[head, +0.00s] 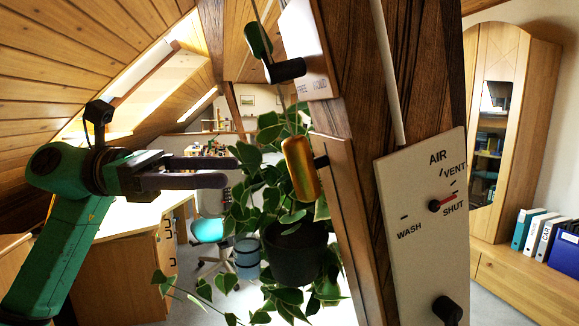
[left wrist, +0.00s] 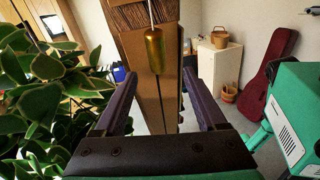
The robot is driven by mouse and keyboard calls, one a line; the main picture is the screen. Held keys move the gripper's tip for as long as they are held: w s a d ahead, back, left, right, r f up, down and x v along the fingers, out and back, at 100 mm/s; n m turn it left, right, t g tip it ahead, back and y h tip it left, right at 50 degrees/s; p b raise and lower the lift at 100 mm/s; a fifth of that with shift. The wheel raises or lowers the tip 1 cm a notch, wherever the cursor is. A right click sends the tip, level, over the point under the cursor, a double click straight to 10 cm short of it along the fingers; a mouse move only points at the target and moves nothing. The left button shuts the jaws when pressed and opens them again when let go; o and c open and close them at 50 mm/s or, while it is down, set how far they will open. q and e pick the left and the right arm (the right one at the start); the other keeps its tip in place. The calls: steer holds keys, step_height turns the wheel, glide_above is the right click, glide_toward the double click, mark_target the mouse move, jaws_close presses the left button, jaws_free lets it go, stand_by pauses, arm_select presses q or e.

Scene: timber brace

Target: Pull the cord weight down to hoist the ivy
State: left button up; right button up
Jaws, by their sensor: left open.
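The brass cord weight (head: 302,168) hangs beside the timber post, with its cord going up past it. In the left wrist view the weight (left wrist: 154,50) hangs on its cord, ahead of and between my fingers. The ivy (head: 262,190) sits in a dark pot (head: 297,254) behind and below the weight in the head view. My left gripper (head: 234,172) is open and empty, pointing right toward the weight, with a visible gap between them. It also shows in the left wrist view (left wrist: 158,74). My right gripper is in neither view.
A white plate (head: 308,55) marked FREE and HOLD, with a black knob (head: 286,70), is on the post above the weight. A panel (head: 425,240) marked AIR, VENT, SHUT and WASH stands to the right. Ivy leaves (left wrist: 45,90) lie close left of my gripper.

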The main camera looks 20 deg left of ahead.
mark_target(290, 170)
arm_select(q)
steer(key=p+x, duration=0.1)
steer(key=x, duration=0.2)
steer(key=p+x, duration=0.1)
steer(key=x, duration=0.2)
steer(key=p+x, duration=0.1)
steer(key=x, duration=0.3)
steer(key=shift+w, duration=0.4)
steer(key=shift+d, duration=0.15)
steer(key=shift+f, duration=0.15)
steer(key=shift+c, duration=1.2)
jaws_close()
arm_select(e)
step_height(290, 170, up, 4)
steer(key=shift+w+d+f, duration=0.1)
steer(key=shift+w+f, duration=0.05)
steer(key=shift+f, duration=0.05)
